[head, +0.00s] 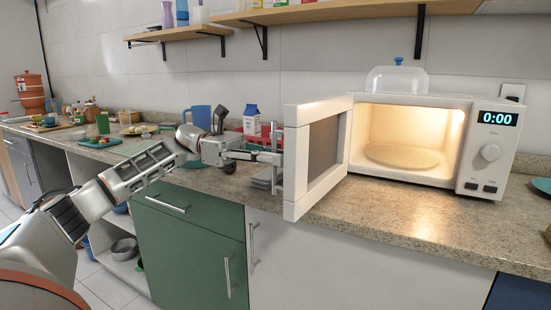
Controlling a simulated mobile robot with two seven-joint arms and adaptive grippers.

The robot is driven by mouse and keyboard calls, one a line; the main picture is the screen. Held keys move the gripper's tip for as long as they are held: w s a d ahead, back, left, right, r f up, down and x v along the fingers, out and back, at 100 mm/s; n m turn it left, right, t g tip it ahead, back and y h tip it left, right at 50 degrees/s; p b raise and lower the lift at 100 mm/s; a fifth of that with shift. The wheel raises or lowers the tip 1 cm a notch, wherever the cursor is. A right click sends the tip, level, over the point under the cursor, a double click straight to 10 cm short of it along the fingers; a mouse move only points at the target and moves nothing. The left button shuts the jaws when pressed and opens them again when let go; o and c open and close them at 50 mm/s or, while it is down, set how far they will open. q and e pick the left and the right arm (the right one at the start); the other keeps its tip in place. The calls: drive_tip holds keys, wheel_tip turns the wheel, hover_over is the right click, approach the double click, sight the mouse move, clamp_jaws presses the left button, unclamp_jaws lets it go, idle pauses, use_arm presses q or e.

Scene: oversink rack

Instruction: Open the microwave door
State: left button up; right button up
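The white microwave (487,150) stands on the counter at the right, its inside lit and a round turntable (402,156) showing. Its door (298,170) is swung wide open to the left, towards me. The door's upright bar handle (275,178) is on the door's left side. My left gripper (272,154) reaches in from the left, with its fingertips at the handle. I cannot tell whether the fingers are shut on it. My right gripper is not in view.
A milk carton (251,119) and a blue pitcher (201,117) stand behind my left gripper. A clear dome with a blue knob (397,79) sits on the microwave. The counter in front of the microwave (400,215) is clear. Green drawers (190,240) are below.

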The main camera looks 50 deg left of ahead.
use_arm(q)
drive_tip(key=shift+o, duration=0.3)
drive_tip(key=shift+a, duration=0.1)
drive_tip(key=v, duration=1.1)
drive_tip(key=shift+s+a, duration=0.15)
drive_tip(key=shift+a, duration=0.25)
